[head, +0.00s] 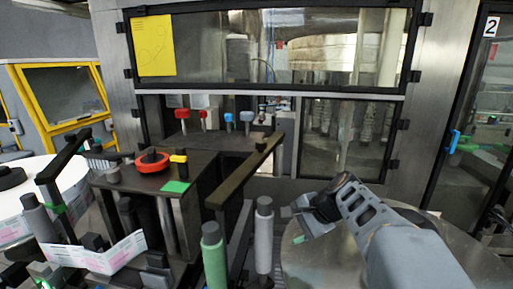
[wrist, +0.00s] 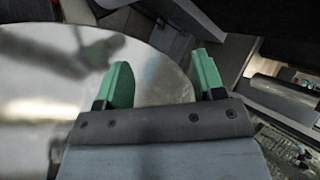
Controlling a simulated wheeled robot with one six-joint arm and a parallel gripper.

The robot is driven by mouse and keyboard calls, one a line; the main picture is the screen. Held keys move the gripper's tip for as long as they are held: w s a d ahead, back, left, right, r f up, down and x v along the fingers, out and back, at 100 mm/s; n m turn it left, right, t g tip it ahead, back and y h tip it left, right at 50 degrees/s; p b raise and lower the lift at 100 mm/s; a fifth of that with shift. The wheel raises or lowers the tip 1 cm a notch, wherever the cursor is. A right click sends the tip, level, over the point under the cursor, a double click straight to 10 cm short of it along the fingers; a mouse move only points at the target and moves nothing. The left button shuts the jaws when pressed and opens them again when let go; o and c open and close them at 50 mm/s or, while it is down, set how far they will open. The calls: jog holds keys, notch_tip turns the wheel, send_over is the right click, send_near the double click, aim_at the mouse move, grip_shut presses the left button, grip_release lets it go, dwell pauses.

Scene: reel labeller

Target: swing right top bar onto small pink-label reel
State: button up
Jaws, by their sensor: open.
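The right top bar (head: 245,172) is a long dark bar slanting over the middle of the machine, left of my gripper. My gripper (head: 292,226) is open and empty, above the left part of a bare round metal plate (head: 440,240). In the wrist view my gripper (wrist: 163,76) shows two green fingertips spread apart, with the shiny plate (wrist: 60,95) below. The bar is apart from the fingers. A white reel with pink labels (head: 12,232) lies at the far left, partly cut off. I see no small pink-label reel on the right plate.
A green roller (head: 214,258) and a grey roller (head: 264,235) stand between bar and plate. A left top bar (head: 62,157) is at the left. A red knob (head: 152,162) sits on the dark central block. A windowed cabinet (head: 270,50) closes the back.

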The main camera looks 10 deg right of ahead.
jog(key=w+d+r+m+t+y, duration=0.2)
jog(key=w+r+m+t+y, duration=0.1)
jog(key=w+r+m+y, duration=0.25)
jog(key=m+t+y, duration=0.2)
jog(key=m+t, duration=0.2)
jog(key=m, duration=0.3)
send_near(262, 141)
jog(key=p+x, duration=0.2)
jog(key=x, duration=0.7)
jog(key=shift+f+p, duration=0.1)
jog(key=shift+p, duration=0.3)
jog(key=shift+w+a, duration=0.35)
jog(key=shift+a, duration=0.1)
jog(key=shift+c, duration=0.4)
grip_shut()
